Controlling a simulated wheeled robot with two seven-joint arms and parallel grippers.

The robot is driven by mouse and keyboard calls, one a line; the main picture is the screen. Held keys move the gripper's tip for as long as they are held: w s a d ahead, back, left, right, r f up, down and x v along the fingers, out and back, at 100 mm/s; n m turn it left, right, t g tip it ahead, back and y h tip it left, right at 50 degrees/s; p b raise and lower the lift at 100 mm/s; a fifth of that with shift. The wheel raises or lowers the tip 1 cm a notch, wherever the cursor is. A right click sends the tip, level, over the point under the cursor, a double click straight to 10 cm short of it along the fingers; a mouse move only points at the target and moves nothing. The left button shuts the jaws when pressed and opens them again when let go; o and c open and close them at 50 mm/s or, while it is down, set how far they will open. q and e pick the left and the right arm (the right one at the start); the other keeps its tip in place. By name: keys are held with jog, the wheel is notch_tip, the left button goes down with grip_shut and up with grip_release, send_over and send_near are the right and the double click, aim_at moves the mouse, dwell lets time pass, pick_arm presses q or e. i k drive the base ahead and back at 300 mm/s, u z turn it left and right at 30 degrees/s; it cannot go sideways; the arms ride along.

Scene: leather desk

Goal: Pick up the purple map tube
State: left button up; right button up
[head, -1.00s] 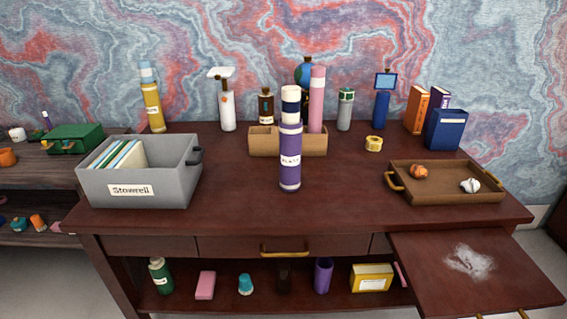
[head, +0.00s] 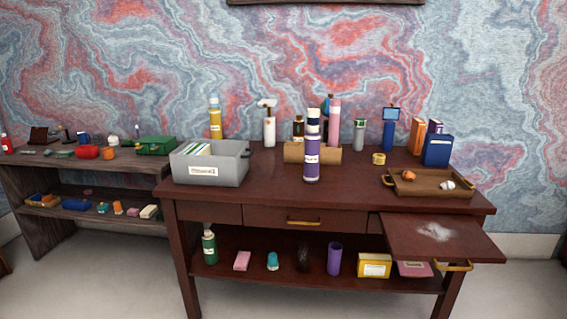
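The purple map tube (head: 312,165) stands upright near the middle front of the desk top (head: 262,200). It has a white label and a white and dark top. It stands in front of the tan wooden box (head: 295,153) and hides part of it. A purple open cup-like cylinder (head: 334,259) is on the lower shelf. Neither of my grippers shows in the head view.
A grey bin (head: 210,170) stands at the desk's left, a brown tray (head: 428,190) at its right. A pull-out board (head: 440,238) with white powder juts out at the front right. A side shelf (head: 60,163) stands at left.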

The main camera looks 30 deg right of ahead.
aim_at(313, 141)
jog(key=u, duration=0.5)
jog(key=i, duration=2)
jog(key=z, duration=0.9)
